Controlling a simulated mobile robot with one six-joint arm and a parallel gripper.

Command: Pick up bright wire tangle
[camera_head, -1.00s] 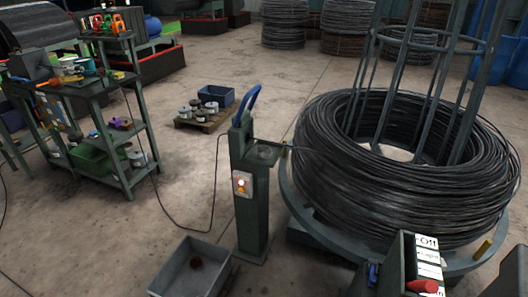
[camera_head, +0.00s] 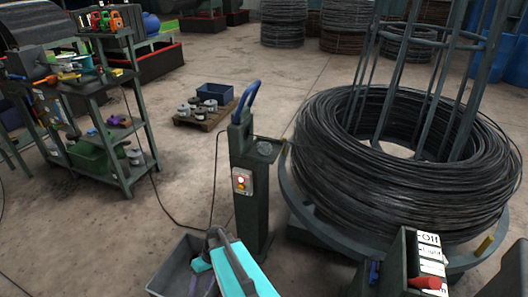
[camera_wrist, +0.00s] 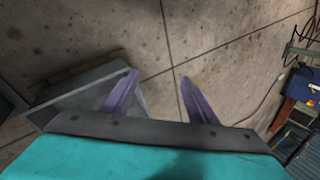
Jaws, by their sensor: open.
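A small silvery wire tangle (camera_head: 265,149) lies on the small ledge of the dark green post (camera_head: 250,205), beside its blue handle (camera_head: 247,103). My gripper (camera_wrist: 158,82), with purple fingers, is open and empty in the wrist view, with concrete floor between the fingers. In the head view, my teal wrist and purple fingers are over the grey bin (camera_head: 168,262), to the left of and nearer than the post. The dark tangle inside the bin is hidden now. The silvery tangle is not in the wrist view.
A big coil of black wire (camera_head: 340,150) sits on a turntable at the right. A control box (camera_head: 415,262) with a red lever stands in front of it. A tool shelf (camera_head: 120,178) is at the left. A pallet (camera_head: 207,118) stands behind the post. Floor between shelf and post is mostly clear.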

